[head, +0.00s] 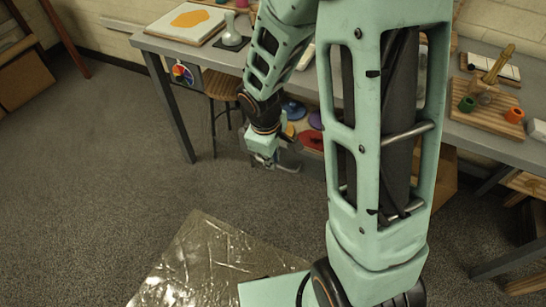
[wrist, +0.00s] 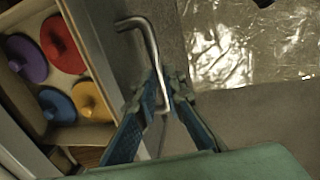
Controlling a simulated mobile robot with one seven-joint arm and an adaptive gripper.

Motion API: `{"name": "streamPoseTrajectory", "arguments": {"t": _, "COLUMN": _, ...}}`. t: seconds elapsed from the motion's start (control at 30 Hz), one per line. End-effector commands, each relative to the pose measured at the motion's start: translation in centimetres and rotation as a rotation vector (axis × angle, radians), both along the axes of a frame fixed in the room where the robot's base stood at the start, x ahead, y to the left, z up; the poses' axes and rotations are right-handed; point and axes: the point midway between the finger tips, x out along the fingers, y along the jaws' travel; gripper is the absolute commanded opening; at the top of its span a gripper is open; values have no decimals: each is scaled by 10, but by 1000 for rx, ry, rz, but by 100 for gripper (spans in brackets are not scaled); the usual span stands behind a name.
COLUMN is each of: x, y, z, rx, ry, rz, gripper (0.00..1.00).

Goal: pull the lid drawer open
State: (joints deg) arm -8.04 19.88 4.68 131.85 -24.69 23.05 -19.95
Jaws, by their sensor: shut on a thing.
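The lid drawer (wrist: 112,62) stands open at the left of the wrist view, with its inside exposed. In it lie a purple lid (wrist: 27,58), a red lid (wrist: 58,40), a blue lid (wrist: 56,104) and a yellow lid (wrist: 88,98). A bent metal handle (wrist: 140,22) stands off the drawer front. My gripper (wrist: 160,82) is shut on the handle, one finger on each side of the bar. In the head view my gripper (head: 275,160) is beside the lids under the table; the arm hides much of the drawer.
The grey table (head: 160,45) carries a tray with an orange patch (head: 190,18) at left and a wooden board with cups (head: 485,115) at right. A stool (head: 222,85) stands under it. A shiny plastic sheet (head: 215,262) lies on the floor in front.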

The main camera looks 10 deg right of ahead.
Motion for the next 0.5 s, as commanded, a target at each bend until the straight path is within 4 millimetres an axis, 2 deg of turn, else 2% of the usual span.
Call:
{"name": "streamPoseTrajectory", "arguments": {"t": 0.2, "x": 1, "y": 0, "z": 1, "rx": 0, "ry": -1, "rz": 0, "gripper": 0}}
{"name": "streamPoseTrajectory", "arguments": {"t": 0.23, "x": 1, "y": 0, "z": 1, "rx": 0, "ry": -1, "rz": 0, "gripper": 13}}
{"name": "streamPoseTrajectory", "arguments": {"t": 0.27, "x": 1, "y": 0, "z": 1, "rx": 0, "ry": -1, "rz": 0, "gripper": 16}}
{"name": "streamPoseTrajectory", "arguments": {"t": 0.5, "x": 0, "y": 0, "z": 0, "rx": 0, "ry": -1, "rz": 0, "gripper": 17}}
